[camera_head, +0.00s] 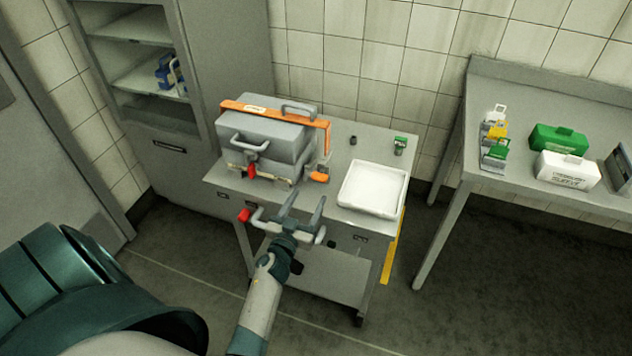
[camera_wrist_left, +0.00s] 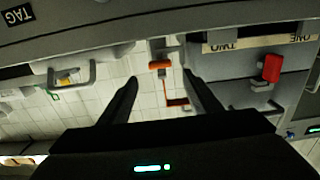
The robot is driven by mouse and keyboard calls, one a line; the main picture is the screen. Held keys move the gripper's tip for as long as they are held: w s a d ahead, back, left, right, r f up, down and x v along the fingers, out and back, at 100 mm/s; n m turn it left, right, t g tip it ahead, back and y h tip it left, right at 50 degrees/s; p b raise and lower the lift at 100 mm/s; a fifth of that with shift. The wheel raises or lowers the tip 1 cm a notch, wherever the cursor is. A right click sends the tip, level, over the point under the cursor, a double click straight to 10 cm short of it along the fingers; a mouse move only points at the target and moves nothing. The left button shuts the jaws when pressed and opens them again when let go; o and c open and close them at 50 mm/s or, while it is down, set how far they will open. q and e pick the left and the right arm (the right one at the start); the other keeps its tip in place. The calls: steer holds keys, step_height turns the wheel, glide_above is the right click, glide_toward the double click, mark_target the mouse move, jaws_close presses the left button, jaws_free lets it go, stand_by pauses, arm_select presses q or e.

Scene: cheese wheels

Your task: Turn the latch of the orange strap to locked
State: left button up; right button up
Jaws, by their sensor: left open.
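The orange strap (camera_head: 288,112) runs over the top of a grey case (camera_head: 268,140) on a cart and down its right side. An orange latch handle (camera_head: 319,176) sits at the strap's lower front end, and an orange handle also shows between the fingers in the left wrist view (camera_wrist_left: 160,65). My left gripper (camera_head: 308,199) is open and empty in front of the cart, a little below and short of the latch. Its two dark fingers show apart in the left wrist view (camera_wrist_left: 162,88). I cannot tell the latch's exact setting. My right gripper is out of view.
A red latch handle (camera_head: 251,171) is at the case's front left. A white tray (camera_head: 372,189) and a small green-topped item (camera_head: 400,145) are on the cart (camera_head: 345,143). The cart's push handle (camera_head: 268,224) is near my gripper. A side table (camera_head: 515,185) stands right.

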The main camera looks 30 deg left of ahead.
mark_target(318, 179)
arm_select(q)
steer(key=x, duration=0.7)
steer(key=shift+w+a, duration=0.1)
steer(key=shift+w, duration=0.2)
steer(key=c, duration=1)
